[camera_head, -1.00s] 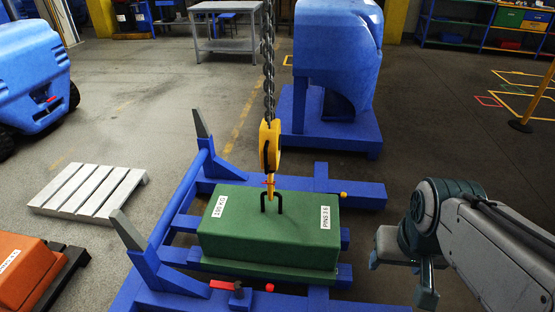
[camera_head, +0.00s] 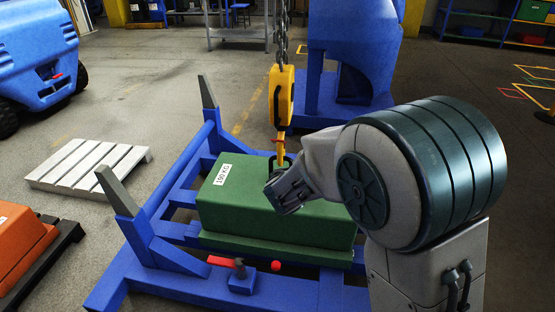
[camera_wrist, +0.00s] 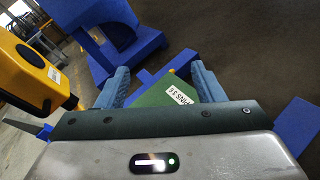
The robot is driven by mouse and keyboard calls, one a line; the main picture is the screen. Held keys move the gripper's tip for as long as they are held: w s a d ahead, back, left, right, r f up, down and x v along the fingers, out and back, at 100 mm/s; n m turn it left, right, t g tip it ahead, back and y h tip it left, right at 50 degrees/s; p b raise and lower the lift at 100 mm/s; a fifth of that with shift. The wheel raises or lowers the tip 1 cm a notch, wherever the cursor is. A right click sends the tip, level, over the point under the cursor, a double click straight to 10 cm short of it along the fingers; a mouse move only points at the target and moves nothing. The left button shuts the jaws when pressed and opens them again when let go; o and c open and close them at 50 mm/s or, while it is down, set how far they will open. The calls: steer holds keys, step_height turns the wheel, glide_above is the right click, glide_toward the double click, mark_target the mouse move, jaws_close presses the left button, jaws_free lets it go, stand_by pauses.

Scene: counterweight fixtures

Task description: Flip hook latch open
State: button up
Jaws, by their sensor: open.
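The yellow hook block (camera_head: 281,95) hangs on a chain in the head view, its narrow hook (camera_head: 280,148) reaching down to the dark lifting handle (camera_head: 271,162) of the green counterweight (camera_head: 262,218). The small latch cannot be made out. My gripper (camera_head: 283,190) is in front of the hook's lower end and hides part of the handle and weight. In the wrist view my gripper (camera_wrist: 160,72) is open and empty, with its fingers spread apart. The yellow block (camera_wrist: 30,75) is at the left there, outside the fingers; the labelled green weight (camera_wrist: 160,94) shows between them.
The weight sits on a blue frame (camera_head: 175,260) with tall grey-tipped posts (camera_head: 120,192). A red-handled clamp (camera_head: 221,262) and red knob (camera_head: 277,266) are at its front. A pallet (camera_head: 88,165) and an orange weight (camera_head: 22,250) lie left. A blue machine stands behind (camera_head: 352,45).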

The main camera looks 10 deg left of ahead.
steer(key=a+f+n+t+y+b, duration=0.2)
steer(key=a+f+n+y, duration=0.25)
steer(key=a, duration=0.45)
steer(key=a+f+n+t+y+b, duration=0.25)
steer(key=a+n, duration=0.25)
steer(key=a, duration=0.3)
steer(key=w+a+b, duration=0.1)
steer(key=w, duration=1.3)
steer(key=shift+f+g+y, duration=0.3)
steer(key=shift+f+g, duration=0.05)
